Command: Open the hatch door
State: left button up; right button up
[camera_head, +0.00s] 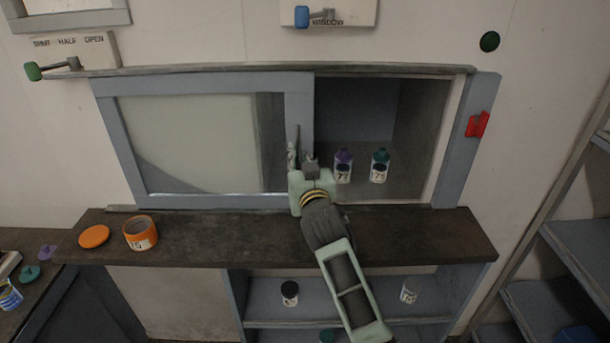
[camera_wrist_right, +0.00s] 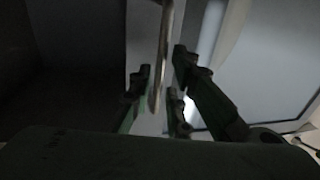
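The hatch door (camera_head: 300,110) is a sliding panel with a blue-grey frame and a pale window. It covers the left part of the hatch opening, and the right part is open to a dark interior. My right gripper (camera_head: 296,158) is at the door's right upright. In the right wrist view, my right gripper's fingers (camera_wrist_right: 161,72) stand on either side of a thin upright handle bar (camera_wrist_right: 166,35). Small gaps show between the bar and the fingers, so the gripper looks open around it. My left gripper is not in view.
A purple-capped bottle (camera_head: 343,166) and a teal-capped bottle (camera_head: 380,166) stand in the open part of the hatch. On the dark ledge (camera_head: 420,235) below are an orange container (camera_head: 140,234) and an orange lid (camera_head: 94,237). A red catch (camera_head: 478,125) is on the right frame.

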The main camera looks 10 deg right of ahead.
jog(key=s, duration=0.9)
jog(key=shift+s+a, duration=0.2)
jog(key=shift+s, duration=0.15)
